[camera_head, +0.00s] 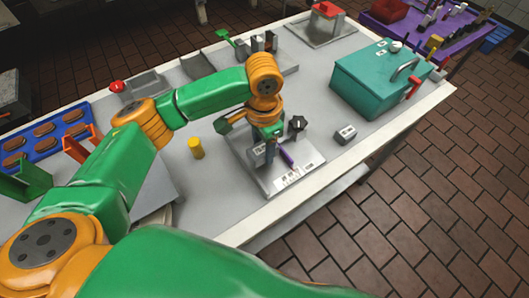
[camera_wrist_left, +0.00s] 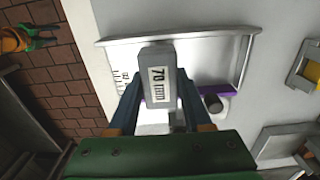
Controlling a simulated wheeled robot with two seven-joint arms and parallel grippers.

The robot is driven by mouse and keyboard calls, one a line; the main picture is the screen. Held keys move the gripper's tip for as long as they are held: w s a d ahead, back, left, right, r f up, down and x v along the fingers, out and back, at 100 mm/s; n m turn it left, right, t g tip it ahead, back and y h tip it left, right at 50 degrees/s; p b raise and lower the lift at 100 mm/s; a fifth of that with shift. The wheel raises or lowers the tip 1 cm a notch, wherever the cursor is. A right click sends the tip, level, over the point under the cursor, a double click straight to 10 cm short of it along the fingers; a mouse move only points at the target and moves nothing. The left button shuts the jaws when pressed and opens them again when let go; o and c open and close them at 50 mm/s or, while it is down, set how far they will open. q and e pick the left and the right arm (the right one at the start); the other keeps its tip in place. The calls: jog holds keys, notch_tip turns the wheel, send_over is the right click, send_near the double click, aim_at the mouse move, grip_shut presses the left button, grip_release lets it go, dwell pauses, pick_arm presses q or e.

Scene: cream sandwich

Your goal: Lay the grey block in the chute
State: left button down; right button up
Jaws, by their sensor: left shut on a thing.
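The grey block (camera_wrist_left: 158,80), labelled "70 mm", is held between the blue-grey fingers of my left gripper (camera_wrist_left: 155,110) in the left wrist view. In the head view my left gripper (camera_head: 270,155) points down over a pale metal tray-like fixture, apparently the chute (camera_head: 252,180). The left wrist view shows its raised rim (camera_wrist_left: 215,36), a printed scale and a purple strip (camera_wrist_left: 215,90). The block appears above the tray floor; whether it touches is unclear. My right gripper (camera_wrist_left: 38,36) seems to show at the top left of the wrist view, its opening unclear.
A yellow cylinder (camera_head: 195,147) stands left. The table's front edge is close to the fixture.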

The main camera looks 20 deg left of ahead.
aim_at(264, 155)
pick_arm(q)
jog(key=shift+w+f, duration=0.3)
jog(key=shift+f, duration=0.1)
jog(key=shift+w+f+p, duration=0.1)
jog(key=shift+f+p, duration=0.3)
jog(key=shift+f, duration=1.3)
jog(key=shift+f, duration=0.1)
jog(key=shift+c, duration=1.7)
grip_release()
notch_tip(264, 155, up, 12)
jog(key=shift+r+b, duration=0.15)
jog(key=shift+b, duration=0.3)
